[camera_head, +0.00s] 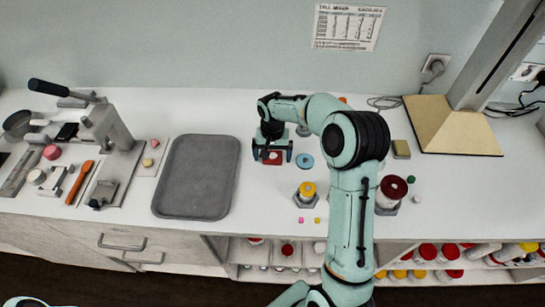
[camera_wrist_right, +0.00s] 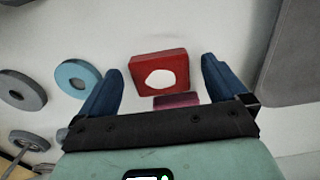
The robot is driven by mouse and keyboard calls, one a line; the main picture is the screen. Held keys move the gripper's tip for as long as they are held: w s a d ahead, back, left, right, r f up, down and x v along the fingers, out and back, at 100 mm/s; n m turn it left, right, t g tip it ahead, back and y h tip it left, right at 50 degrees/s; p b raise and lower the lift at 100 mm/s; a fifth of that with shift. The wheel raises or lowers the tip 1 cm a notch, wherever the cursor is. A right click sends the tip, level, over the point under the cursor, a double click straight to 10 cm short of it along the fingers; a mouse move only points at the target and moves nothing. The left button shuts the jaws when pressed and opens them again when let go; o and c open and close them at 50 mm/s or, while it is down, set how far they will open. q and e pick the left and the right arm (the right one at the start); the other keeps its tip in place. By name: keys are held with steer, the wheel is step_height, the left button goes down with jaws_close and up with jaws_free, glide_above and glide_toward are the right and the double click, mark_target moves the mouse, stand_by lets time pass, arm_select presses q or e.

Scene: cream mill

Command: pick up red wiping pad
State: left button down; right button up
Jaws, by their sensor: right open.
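The red wiping pad (camera_head: 271,161) lies on the white counter to the right of the grey tray. In the right wrist view it is a red block (camera_wrist_right: 147,63) with a white round patch on its face. A small dark purple piece (camera_wrist_right: 176,101) shows at its near edge. My right gripper (camera_head: 272,153) is open, pointing down over the pad, one finger on each side. The wrist view shows clear gaps between both fingers (camera_wrist_right: 161,72) and the pad. It holds nothing. My left gripper is out of view.
The grey tray (camera_head: 197,177) lies left of the pad. A blue ring (camera_head: 305,161) lies close on the right, with a yellow-topped item (camera_head: 307,189) nearer the front edge. A red-topped jar (camera_head: 391,190) stands further right. A lever press (camera_head: 108,125) stands at the left.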

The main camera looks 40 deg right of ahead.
steer(key=c, duration=1.1)
steer(key=shift+r, duration=0.15)
